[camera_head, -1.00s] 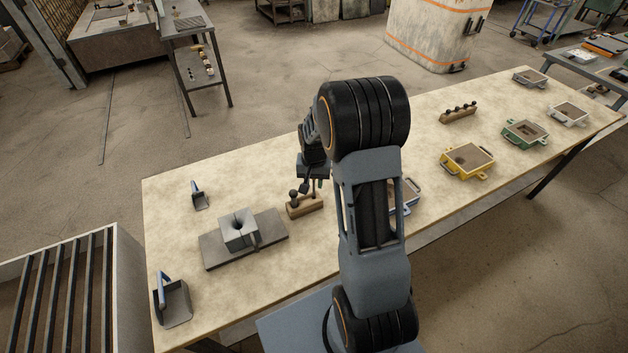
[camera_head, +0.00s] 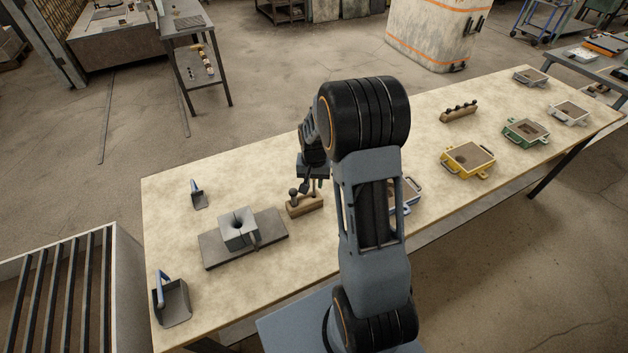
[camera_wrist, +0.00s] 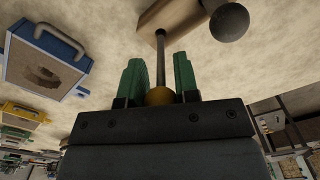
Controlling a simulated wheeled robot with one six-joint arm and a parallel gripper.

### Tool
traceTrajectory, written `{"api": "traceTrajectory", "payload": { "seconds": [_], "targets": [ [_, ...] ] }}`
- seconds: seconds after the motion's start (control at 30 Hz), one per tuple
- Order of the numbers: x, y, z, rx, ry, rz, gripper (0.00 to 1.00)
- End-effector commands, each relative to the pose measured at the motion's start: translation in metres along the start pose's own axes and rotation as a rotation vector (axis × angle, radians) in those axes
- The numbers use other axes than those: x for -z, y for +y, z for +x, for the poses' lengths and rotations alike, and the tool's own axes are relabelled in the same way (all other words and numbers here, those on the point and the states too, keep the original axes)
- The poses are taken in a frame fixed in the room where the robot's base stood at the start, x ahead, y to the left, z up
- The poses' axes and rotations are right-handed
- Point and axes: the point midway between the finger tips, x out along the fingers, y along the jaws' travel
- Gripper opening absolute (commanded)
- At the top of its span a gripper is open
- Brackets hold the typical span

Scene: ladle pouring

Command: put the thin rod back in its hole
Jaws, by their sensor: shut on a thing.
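My gripper (camera_wrist: 159,76) has green fingers and is shut on the thin rod (camera_wrist: 161,58), around its yellow ball end (camera_wrist: 160,96). The rod's far end meets the edge of the wooden block (camera_wrist: 172,20) in the wrist view. I cannot tell whether its tip is in the hole or only in front of the block. A thicker rod with a dark round knob (camera_wrist: 229,22) stands in the same block. In the head view my gripper (camera_head: 313,182) is just above the right part of the block (camera_head: 306,206); the held rod is too small to make out clearly.
A grey mould (camera_head: 238,240) on a dark plate (camera_head: 214,254) stands left of the block. Two scoops (camera_head: 198,199) (camera_head: 174,302) stand farther left. Yellow (camera_head: 481,172) and green (camera_head: 538,138) boxes and another knobbed block (camera_head: 459,116) are to the right. The table behind the block is clear.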

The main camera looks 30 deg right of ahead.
Motion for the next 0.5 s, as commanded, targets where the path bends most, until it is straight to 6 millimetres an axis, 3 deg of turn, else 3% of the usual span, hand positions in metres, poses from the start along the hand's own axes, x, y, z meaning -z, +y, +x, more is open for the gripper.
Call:
{"api": "traceTrajectory", "payload": {
  "seconds": [0.5],
  "targets": [
    [0.000,0.000,0.014,0.000,0.000,0.000,0.07]
  ]
}}
